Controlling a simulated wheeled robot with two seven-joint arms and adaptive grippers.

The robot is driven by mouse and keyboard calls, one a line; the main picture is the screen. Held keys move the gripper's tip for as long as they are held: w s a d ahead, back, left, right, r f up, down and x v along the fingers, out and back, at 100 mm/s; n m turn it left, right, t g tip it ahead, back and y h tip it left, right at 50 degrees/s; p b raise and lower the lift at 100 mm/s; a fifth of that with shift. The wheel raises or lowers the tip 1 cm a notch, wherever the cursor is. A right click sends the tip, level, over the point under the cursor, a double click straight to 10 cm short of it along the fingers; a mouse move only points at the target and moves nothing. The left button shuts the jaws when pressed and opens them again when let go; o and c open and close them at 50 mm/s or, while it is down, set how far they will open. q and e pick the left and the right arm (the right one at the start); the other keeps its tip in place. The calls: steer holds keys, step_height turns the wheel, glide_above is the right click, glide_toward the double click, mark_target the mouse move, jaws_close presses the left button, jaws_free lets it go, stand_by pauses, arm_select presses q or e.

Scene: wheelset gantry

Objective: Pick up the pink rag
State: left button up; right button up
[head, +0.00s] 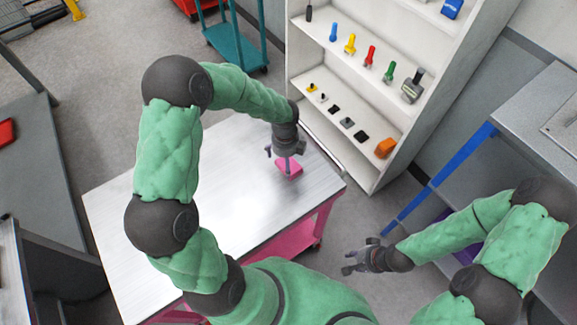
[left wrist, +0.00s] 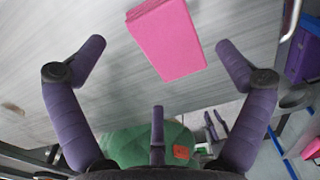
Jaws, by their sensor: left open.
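The pink rag (head: 290,168) is a flat folded rectangle on the light metal top of the pink cart. In the left wrist view the rag (left wrist: 168,40) lies beyond the fingers, between them and at the top of the picture. My left gripper (head: 281,156) is open and empty, just above and beside the rag. Its fingers stand wide apart in the left wrist view and do not touch the rag; part of the rag is hidden behind it in the head view. My right gripper (head: 354,260) is off the cart's right side, empty, with its fingers apart.
The cart top (head: 150,200) is otherwise bare. A white shelf unit (head: 365,100) with coloured tools and small parts stands just behind the cart. A teal cart (head: 236,42) is at the back, and a blue-legged grey table (head: 520,120) is at the right.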

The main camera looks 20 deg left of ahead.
arm_select(q)
step_height(320, 180, down, 4)
steer(key=shift+w+f+b, duration=0.1)
steer(key=shift+b, duration=0.35)
steer(key=c, duration=0.9)
steer(key=shift+c, duration=0.2)
steer(key=shift+r, duration=0.2)
